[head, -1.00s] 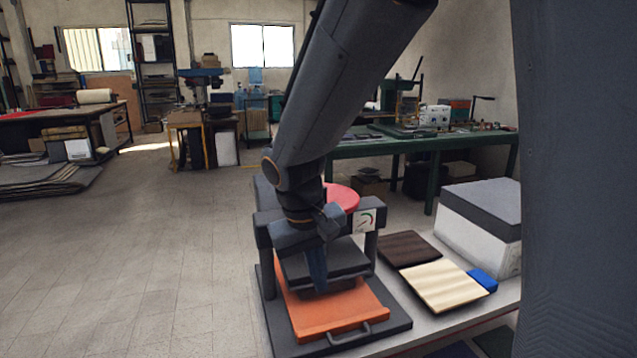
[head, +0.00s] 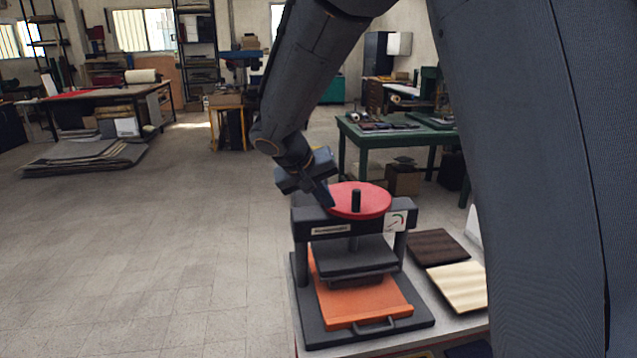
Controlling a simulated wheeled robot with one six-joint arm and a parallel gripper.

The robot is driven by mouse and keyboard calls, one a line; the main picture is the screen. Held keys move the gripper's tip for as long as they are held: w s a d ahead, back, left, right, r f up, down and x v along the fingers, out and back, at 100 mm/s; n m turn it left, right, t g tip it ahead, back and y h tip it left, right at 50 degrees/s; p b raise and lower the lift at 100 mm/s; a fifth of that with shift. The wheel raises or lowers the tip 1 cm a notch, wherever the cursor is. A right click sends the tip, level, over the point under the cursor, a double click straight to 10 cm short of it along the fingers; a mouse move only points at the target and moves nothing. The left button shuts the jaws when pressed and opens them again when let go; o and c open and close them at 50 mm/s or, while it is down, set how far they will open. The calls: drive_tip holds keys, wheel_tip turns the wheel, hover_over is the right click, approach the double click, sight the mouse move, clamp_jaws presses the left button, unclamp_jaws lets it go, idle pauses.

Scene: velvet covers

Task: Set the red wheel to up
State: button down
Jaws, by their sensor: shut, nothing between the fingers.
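The red wheel (head: 374,203) lies flat on top of a dark press frame (head: 313,230), with a black upright knob (head: 356,199) on it. My gripper (head: 327,201) is shut and empty at the wheel's left edge. I cannot tell whether it touches the rim. Below the wheel, a dark press plate (head: 350,255) hangs above an orange tray (head: 340,308) with a front handle. A small white gauge label (head: 396,221) is on the frame's right front.
The press stands on a light table. To its right lie a dark brown board (head: 438,247) and a cream board (head: 460,286). A green workbench (head: 400,138) stands behind. My arm hides part of the right side.

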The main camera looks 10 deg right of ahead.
sight(350, 209)
drive_tip(key=d+p, duration=0.2)
drive_tip(key=d, duration=0.2)
drive_tip(key=shift+f, duration=0.1)
idle(0.4)
